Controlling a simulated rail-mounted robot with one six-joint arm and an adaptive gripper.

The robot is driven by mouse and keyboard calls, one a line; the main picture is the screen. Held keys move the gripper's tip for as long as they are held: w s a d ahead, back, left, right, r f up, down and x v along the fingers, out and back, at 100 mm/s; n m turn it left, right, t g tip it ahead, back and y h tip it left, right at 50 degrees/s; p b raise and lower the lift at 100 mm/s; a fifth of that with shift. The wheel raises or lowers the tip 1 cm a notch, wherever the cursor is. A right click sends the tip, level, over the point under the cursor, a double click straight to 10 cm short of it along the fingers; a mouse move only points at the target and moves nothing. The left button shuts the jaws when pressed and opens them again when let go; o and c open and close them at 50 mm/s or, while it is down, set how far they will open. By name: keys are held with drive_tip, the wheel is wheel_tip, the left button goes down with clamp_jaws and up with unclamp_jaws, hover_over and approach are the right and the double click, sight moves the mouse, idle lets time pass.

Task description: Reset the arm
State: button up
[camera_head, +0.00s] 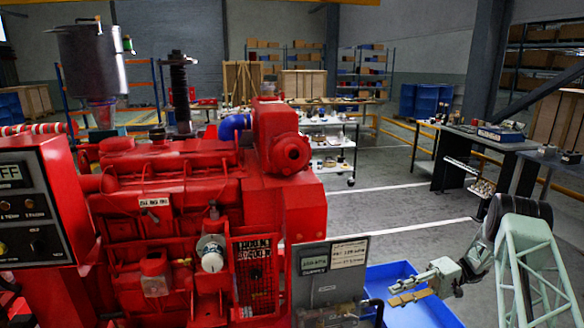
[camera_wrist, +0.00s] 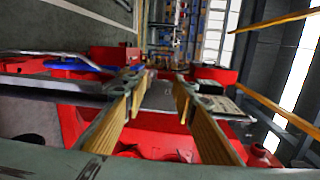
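My gripper (camera_head: 408,293) is at the lower right of the head view. Its tan-padded fingers point left, toward the red diesel engine (camera_head: 170,190), and it appears empty. In the wrist view, the two ribbed yellow pads of my gripper (camera_wrist: 160,82) stand apart with a clear gap between them. Red engine parts (camera_wrist: 75,115) show beyond and beside the fingers in that view. My pale green arm comes in from the right edge of the head view.
A blue bin (camera_head: 435,318) lies below my gripper. A grey panel with labels (camera_head: 315,275) stands between the engine and my gripper. A workbench (camera_head: 480,138) stands at the back right, and a white cart (camera_head: 335,150) behind the engine. The floor (camera_head: 400,205) between them is clear.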

drive_tip(key=s+a+r+h, duration=0.2)
drive_tip(key=a+r+h, duration=0.15)
drive_tip(key=r, duration=0.65)
drive_tip(key=s+a+r+h, duration=0.2)
drive_tip(key=a+r, duration=0.2)
drive_tip(key=r, duration=0.6)
drive_tip(key=s+a+r+m+h, duration=0.1)
drive_tip(key=s+a+r+h, duration=0.4)
drive_tip(key=s+r, duration=0.75)
drive_tip(key=s+a+r+t+h, duration=0.35)
drive_tip(key=s+r, duration=0.65)
drive_tip(key=s, duration=0.5)
drive_tip(key=s+d+m+t+h, duration=0.1)
drive_tip(key=s+t, duration=0.4)
drive_tip(key=s, duration=1.3)
drive_tip(key=shift+h, duration=0.6)
drive_tip(key=shift+r, duration=0.1)
idle(0.8)
